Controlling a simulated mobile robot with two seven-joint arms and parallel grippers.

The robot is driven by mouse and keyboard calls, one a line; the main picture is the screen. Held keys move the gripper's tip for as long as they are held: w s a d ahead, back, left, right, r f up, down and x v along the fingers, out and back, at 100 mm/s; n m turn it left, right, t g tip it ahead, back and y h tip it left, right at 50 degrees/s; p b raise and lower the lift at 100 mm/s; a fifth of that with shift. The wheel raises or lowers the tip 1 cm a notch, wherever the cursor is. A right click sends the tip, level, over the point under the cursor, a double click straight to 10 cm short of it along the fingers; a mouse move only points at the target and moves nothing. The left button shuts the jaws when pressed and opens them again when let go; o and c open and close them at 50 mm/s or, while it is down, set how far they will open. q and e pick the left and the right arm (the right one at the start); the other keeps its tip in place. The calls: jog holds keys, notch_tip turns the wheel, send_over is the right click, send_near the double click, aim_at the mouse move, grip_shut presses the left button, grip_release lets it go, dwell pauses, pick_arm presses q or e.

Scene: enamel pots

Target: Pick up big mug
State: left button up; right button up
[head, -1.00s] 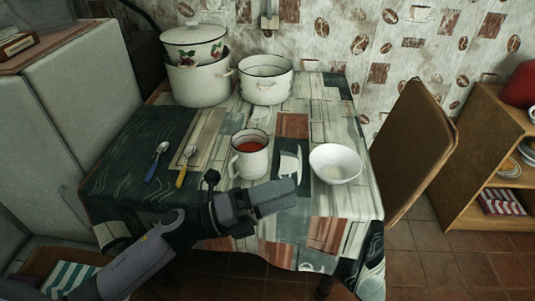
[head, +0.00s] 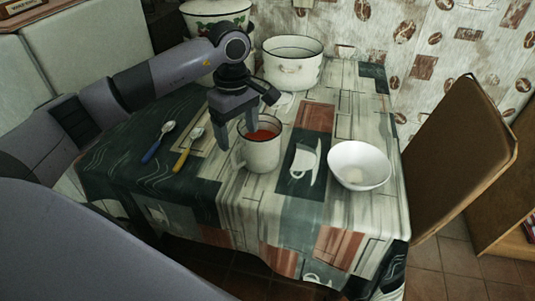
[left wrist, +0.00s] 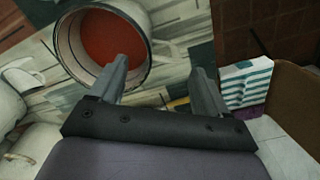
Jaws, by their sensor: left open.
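The big mug (head: 262,155) is white enamel with a dark rim and red contents. It stands upright on the table (head: 345,215), its handle toward the left. My left gripper (head: 238,130) points down at the mug's left side, open and empty. One finger overlaps the mug's left rim in the picture and the other is left of the mug, above the handle. In the left wrist view, the mug (left wrist: 72,55) is at upper left, and the left finger of my gripper (left wrist: 160,80) covers part of its rim. I cannot tell whether they touch. My right gripper is not in view.
A white bowl (head: 359,166) stands right of the mug. A blue-handled spoon (head: 158,143) and a yellow-handled utensil (head: 187,150) lie to its left. The front table area is clear.

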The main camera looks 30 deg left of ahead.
aim_at(240, 165)
pick_arm(q)
jog(key=shift+s+d+f, duration=0.1)
jog(key=shift+s+f, duration=0.1)
jog(key=shift+f, duration=1.7)
jog(key=shift+s+f, duration=0.15)
jog(key=shift+f, duration=1.75)
grip_shut()
jog(key=shift+w+r, duration=0.1)
